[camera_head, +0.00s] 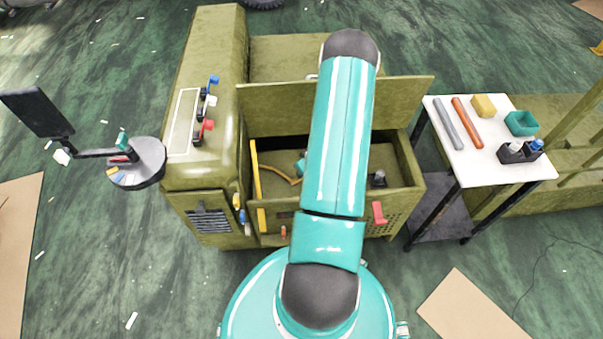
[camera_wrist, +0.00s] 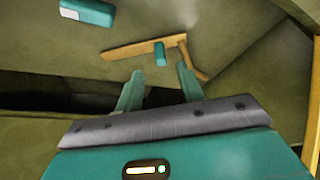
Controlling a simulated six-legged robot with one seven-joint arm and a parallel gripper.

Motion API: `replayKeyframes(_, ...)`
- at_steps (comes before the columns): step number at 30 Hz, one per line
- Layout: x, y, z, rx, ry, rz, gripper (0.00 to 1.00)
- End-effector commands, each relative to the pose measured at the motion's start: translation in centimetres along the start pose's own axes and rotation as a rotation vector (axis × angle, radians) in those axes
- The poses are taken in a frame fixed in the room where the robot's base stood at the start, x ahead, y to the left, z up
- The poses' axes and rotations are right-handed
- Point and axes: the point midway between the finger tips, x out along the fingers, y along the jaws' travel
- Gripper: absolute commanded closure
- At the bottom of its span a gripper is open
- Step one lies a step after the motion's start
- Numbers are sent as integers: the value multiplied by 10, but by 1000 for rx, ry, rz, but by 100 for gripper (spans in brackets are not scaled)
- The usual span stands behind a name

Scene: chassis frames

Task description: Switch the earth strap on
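A tan bar (camera_wrist: 135,47) with a short teal grip (camera_wrist: 160,54) lies against the olive inner wall of the compartment in the wrist view. It looks like the earth strap, though no label is readable. In the head view, a curved tan strip (camera_head: 279,172) and a small teal part (camera_head: 300,165) show inside the open olive box, partly covered by my arm. My gripper (camera_wrist: 158,76) has its two teal fingers apart with nothing between them. The teal grip is just beyond the fingertips, roughly between them. My gripper is hidden by my arm in the head view.
The box's raised lid (camera_head: 280,108) stands behind my arm. A teal block (camera_wrist: 87,12) with a white end is at the wrist view's upper left. Red and blue levers (camera_head: 207,100) are on the left panel. A white side table (camera_head: 490,165) holds several items.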

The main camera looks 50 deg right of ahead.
Motion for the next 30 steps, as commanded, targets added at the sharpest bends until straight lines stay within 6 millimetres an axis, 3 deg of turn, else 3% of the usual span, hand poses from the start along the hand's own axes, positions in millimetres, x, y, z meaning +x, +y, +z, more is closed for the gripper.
replayKeyframes(6,41,-1,1,-2,-2,-1,62)
replayKeyframes(12,64,0,0,-1,-1,0,62)
replayKeyframes(23,68,0,0,-1,0,0,62)
replayKeyframes(28,68,0,0,-1,-1,1,95)
replayKeyframes(30,68,0,0,-1,0,0,100)
